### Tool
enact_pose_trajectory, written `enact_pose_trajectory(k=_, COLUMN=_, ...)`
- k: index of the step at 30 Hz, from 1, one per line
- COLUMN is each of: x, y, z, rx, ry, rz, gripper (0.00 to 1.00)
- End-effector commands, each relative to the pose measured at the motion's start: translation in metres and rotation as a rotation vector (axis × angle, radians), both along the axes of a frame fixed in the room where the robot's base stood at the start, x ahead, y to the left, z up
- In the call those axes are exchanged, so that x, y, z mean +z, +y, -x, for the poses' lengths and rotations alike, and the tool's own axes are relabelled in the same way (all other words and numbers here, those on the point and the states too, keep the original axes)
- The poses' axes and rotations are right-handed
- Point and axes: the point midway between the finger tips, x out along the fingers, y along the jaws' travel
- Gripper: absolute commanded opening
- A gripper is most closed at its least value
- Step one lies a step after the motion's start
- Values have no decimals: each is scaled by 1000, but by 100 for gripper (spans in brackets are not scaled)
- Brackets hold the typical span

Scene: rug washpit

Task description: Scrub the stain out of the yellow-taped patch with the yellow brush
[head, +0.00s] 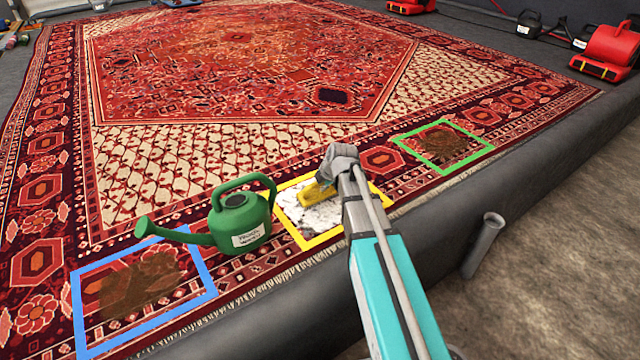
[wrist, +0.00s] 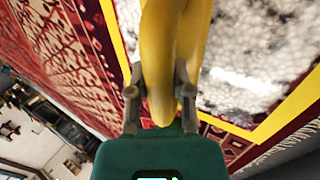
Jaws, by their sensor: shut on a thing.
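The yellow-taped patch (head: 290,235) lies near the rug's front edge, its inside covered with white foam (head: 318,217). The foam also shows in the wrist view (wrist: 255,60), with the yellow tape (wrist: 290,112) around it. My gripper (head: 325,180) is over the patch, shut on the yellow brush (head: 315,194). The brush's handle (wrist: 160,70) stands between the two fingers (wrist: 158,95) in the wrist view. The brush is at the foam's upper part in the head view; its bristles are hidden, so I cannot tell whether they touch. Any stain under the foam is hidden.
A green watering can (head: 238,224) stands just left of the patch. A blue-taped patch (head: 142,287) and a green-taped patch (head: 442,146) hold brown stains. A grey padded edge (head: 330,300) runs along the rug's front. Red blowers (head: 608,48) stand far right.

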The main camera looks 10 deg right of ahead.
Motion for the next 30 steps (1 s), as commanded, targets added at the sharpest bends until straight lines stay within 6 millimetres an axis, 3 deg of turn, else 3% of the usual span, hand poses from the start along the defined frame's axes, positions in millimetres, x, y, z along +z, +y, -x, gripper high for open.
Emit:
enact_pose_trajectory(k=19, x=-3, y=-12, z=30, rx=-1, ry=1, rz=0, gripper=0)
enact_pose_trajectory(k=30, x=-3, y=-13, z=33, rx=1, ry=1, rz=0, gripper=0)
